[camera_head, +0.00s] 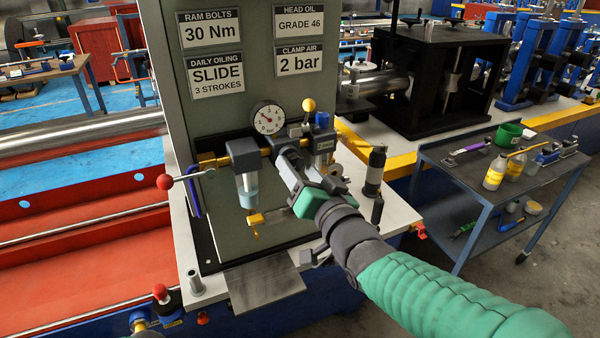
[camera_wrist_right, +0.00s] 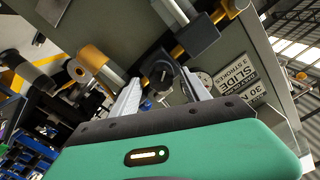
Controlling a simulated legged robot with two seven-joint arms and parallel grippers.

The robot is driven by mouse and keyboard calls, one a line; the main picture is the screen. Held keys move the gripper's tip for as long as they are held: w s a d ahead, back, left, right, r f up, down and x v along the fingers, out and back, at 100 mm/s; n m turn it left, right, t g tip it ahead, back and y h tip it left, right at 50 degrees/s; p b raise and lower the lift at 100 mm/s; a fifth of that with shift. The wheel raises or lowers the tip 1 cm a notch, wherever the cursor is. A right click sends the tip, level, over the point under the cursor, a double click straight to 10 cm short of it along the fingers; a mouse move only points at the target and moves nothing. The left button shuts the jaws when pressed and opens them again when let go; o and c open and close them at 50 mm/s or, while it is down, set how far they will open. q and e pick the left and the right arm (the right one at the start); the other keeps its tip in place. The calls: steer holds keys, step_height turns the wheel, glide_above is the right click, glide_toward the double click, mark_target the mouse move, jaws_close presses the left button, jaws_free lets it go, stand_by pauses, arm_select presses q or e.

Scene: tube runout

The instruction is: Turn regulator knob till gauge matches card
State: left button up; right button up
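The round white gauge (camera_head: 267,117) is on the grey panel; its needle is too small to read surely. The clamp air card (camera_head: 302,60) above it reads 2 bar. My right gripper (camera_head: 286,150) reaches up to the air fittings just below and right of the gauge and hides the regulator knob in the head view. In the right wrist view, the dark round knob (camera_wrist_right: 162,76) shows between the two separated fingers of my right gripper (camera_wrist_right: 163,88). Contact with the knob cannot be told. The gauge (camera_wrist_right: 205,80) is partly hidden behind a finger there. My left gripper is not in view.
A filter bowl (camera_head: 246,175) hangs left of my gripper, near a red-ball lever (camera_head: 166,182). A yellow-ball lever (camera_head: 309,104) stands above it. A dark cylinder (camera_head: 375,170) stands on the right ledge. A cart (camera_head: 470,165) with bottles is farther right.

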steer(key=shift+s, duration=0.1)
steer(key=v, duration=0.6)
steer(key=shift+d, duration=0.1)
